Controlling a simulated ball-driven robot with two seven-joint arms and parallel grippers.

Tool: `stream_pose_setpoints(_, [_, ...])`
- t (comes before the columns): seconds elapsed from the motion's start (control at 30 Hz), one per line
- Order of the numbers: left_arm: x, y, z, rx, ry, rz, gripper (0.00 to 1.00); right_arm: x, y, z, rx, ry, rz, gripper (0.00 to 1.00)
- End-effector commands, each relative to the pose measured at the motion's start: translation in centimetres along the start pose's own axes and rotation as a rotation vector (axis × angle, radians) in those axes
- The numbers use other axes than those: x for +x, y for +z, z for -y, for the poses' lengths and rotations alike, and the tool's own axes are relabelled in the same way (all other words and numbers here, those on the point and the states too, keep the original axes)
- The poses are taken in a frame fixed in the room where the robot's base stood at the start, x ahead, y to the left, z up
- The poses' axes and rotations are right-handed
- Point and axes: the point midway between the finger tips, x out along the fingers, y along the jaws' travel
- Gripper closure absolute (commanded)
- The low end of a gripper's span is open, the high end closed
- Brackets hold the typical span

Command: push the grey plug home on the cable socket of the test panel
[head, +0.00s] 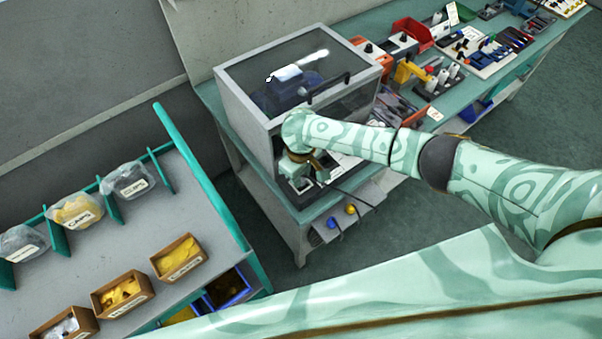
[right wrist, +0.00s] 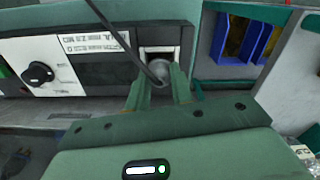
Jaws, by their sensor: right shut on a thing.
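The test panel (right wrist: 60,50) shows in the right wrist view, with a black knob, white labels and a dark face. Its cable socket has a pale square frame (right wrist: 160,49). My right gripper (right wrist: 160,84) is shut on the round grey plug (right wrist: 159,70), which sits in front of the socket frame. How deep the plug sits cannot be told. A black cable (right wrist: 122,38) runs from the plug across the panel. In the head view, my right gripper (head: 299,184) is at the panel below the glazed cabinet, and the plug is hidden. My left gripper is not in view.
Blue bins (right wrist: 262,42) are right of the socket in the right wrist view. A bench with tools (head: 440,118) extends right, and a grey table (head: 120,240) with bags and boxes stands left.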

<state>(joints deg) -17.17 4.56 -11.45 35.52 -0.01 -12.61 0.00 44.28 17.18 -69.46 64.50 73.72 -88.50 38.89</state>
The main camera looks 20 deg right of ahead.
Motion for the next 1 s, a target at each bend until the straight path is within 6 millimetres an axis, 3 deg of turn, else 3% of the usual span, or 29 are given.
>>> stream_pose_setpoints(0.83, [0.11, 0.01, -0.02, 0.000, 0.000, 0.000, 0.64, 0.58, -0.01, -0.03, 0.001, 0.000, 0.000, 1.00])
stream_pose_setpoints(0.87, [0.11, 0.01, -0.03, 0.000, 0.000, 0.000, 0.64, 0.58, -0.01, -0.03, 0.001, 0.000, 0.000, 0.69])
stream_pose_setpoints(0.9, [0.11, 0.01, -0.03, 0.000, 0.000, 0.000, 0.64, 0.58, -0.01, -0.03, 0.001, 0.000, 0.000, 0.58])
stream_pose_setpoints(0.93, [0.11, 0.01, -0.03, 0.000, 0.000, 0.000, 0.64, 0.58, -0.01, -0.03, 0.001, 0.000, 0.000, 0.52])
stream_pose_setpoints(1.0, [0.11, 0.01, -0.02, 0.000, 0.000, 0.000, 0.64, 0.58, -0.01, -0.03, 0.001, 0.000, 0.000, 0.52])
